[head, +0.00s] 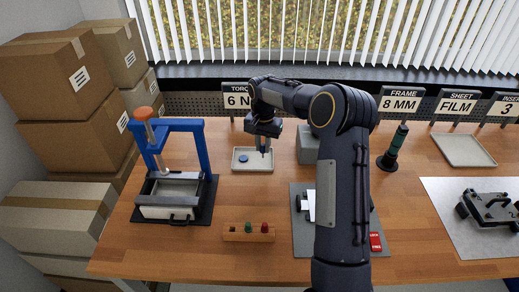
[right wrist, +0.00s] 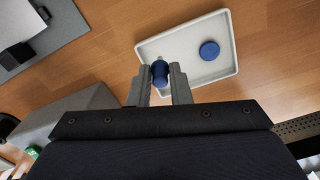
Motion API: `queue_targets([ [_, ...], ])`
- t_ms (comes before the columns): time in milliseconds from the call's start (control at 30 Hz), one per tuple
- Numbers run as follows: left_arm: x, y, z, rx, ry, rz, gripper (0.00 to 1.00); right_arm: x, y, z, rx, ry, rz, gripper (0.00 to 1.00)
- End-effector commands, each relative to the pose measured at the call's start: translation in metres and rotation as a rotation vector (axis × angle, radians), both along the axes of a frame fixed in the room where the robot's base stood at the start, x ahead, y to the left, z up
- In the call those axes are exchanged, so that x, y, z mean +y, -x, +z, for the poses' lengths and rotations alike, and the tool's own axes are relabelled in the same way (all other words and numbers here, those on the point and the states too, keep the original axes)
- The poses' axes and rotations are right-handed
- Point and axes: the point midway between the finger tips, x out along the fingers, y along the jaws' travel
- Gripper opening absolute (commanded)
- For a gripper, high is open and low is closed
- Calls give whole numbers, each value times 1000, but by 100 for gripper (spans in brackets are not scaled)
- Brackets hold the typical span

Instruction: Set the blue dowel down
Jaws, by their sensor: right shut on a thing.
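My right gripper (head: 264,149) is over the right part of a small pale tray (head: 238,166) at the back middle of the table. In the right wrist view its two fingers (right wrist: 163,82) are shut on the blue dowel (right wrist: 160,73), a short dark blue cylinder with a pale tip. The dowel is over the tray (right wrist: 185,73), near one edge; I cannot tell whether it touches the tray floor. A flat blue disc (right wrist: 209,50) lies in the tray, apart from the dowel; it also shows in the head view (head: 243,158). My left gripper is not in view.
A blue-framed press (head: 200,150) stands left of the tray. A grey block (head: 308,150) stands just right of it. A wooden holder with coloured pegs (head: 248,232) sits in front. A dark green-handled tool (head: 394,147) stands further right. Bare wood surrounds the tray's front.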

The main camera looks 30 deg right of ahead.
Motion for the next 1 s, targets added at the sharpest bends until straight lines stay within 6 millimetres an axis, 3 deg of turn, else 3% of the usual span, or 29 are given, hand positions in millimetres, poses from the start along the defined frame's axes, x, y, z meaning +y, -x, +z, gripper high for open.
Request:
queue_targets([
  [267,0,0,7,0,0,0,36,4,-15,-18,0,-1,2,0],
  [500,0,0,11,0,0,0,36,4,-14,-48,1,-1,0,0],
  [867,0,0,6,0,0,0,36,4,-15,-53,-1,0,1,0],
  [900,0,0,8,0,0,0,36,4,-15,-51,-1,0,1,23],
  [1000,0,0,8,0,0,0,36,4,-15,-51,-1,0,1,36],
])
